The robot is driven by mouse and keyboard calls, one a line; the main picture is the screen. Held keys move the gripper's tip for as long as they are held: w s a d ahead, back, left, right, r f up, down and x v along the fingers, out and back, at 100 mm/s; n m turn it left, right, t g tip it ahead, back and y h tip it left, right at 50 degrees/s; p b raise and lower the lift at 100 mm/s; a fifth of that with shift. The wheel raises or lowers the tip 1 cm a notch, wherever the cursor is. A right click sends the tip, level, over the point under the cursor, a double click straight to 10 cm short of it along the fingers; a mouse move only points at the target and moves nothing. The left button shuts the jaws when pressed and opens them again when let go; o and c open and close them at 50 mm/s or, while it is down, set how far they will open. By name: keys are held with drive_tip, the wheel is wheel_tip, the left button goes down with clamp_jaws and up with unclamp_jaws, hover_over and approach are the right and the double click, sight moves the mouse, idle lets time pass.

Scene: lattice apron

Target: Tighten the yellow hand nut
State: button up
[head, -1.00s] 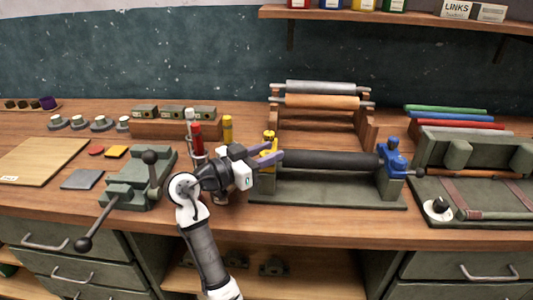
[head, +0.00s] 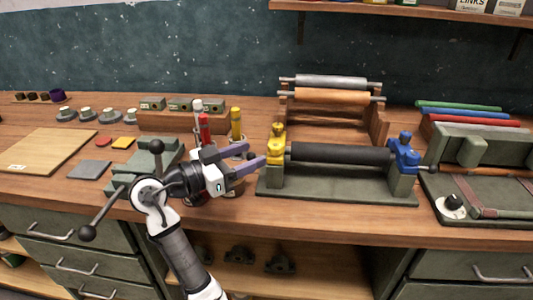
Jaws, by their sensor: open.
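The yellow hand nut (head: 276,147) sits at the left end of the dark roller (head: 340,153), on the left post of a green-grey stand (head: 335,187). A blue hand nut (head: 403,153) sits at the roller's right end. My gripper (head: 257,155) is open, its two purple fingers pointing right toward the yellow nut. The fingers appear just left of the nut, with nothing between them. I cannot tell the exact gap in depth.
A green vise (head: 150,165) with long handles is at left. A rack with grey and orange rollers (head: 333,96) stands behind the stand. A clamp fixture (head: 480,175) is at right.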

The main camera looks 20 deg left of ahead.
drive_tip(key=b+v, duration=0.1)
drive_tip(key=v, duration=0.5)
